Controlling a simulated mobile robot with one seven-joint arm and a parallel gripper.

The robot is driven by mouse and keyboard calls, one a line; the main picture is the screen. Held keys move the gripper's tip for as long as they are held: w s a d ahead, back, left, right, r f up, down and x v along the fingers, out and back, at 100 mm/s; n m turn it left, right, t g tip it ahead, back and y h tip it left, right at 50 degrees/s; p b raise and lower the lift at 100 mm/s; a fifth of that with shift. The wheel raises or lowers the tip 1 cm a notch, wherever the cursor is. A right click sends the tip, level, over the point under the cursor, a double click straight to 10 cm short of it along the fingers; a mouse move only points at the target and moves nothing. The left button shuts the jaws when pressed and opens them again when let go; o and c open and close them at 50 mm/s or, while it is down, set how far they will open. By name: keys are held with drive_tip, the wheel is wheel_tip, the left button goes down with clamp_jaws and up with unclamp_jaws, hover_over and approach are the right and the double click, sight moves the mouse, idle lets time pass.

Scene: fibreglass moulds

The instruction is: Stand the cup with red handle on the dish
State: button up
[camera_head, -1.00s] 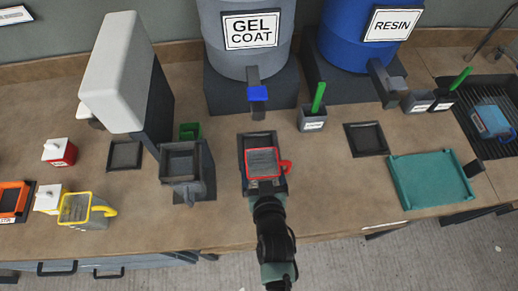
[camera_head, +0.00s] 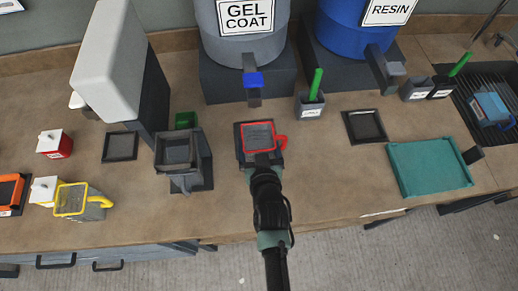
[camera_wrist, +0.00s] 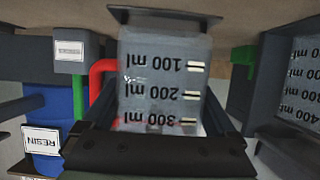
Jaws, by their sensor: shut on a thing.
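The cup with the red handle (camera_head: 260,136) is a clear square measuring cup with a red rim. My gripper (camera_head: 263,159) is shut on it from the front side. The cup is upright over a dark square dish (camera_head: 239,130); the dish rim shows around it. In the wrist view, which is upside down, the cup (camera_wrist: 165,75) has its base at or just above the dark dish (camera_wrist: 165,18). I cannot tell whether they touch. The red handle (camera_wrist: 98,75) points to the right in the head view. My gripper hides the dish's front edge.
The gel coat tap (camera_head: 253,80) is just behind the dish. A dark stand (camera_head: 177,165) is to the left, and a pot with a green stick (camera_head: 310,103) is behind right. A teal tray (camera_head: 430,168) and a yellow-rimmed cup (camera_head: 72,199) are farther off.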

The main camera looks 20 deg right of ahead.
drive_tip(key=shift+w+d+f+b, duration=0.1)
drive_tip(key=shift+w+d+b, duration=0.35)
drive_tip(key=shift+w, duration=0.7)
drive_tip(key=shift+w+d+f+b, duration=0.1)
drive_tip(key=shift+w+d+b, duration=0.1)
drive_tip(key=shift+w+b, duration=0.7)
drive_tip(key=shift+w+d+f+b, duration=0.1)
drive_tip(key=shift+w+d+b, duration=0.2)
drive_tip(key=shift+w, duration=1.1)
drive_tip(key=shift+s+f+b, duration=0.1)
drive_tip(key=shift+f+b, duration=0.6)
drive_tip(key=shift+f, duration=0.1)
drive_tip(key=shift+f, duration=0.3)
drive_tip(key=o, duration=1)
drive_tip(key=shift+s, duration=0.1)
drive_tip(key=b+v, duration=0.1)
drive_tip(key=v, duration=1.1)
drive_tip(key=shift+s+r, duration=0.25)
drive_tip(key=shift+s, duration=0.05)
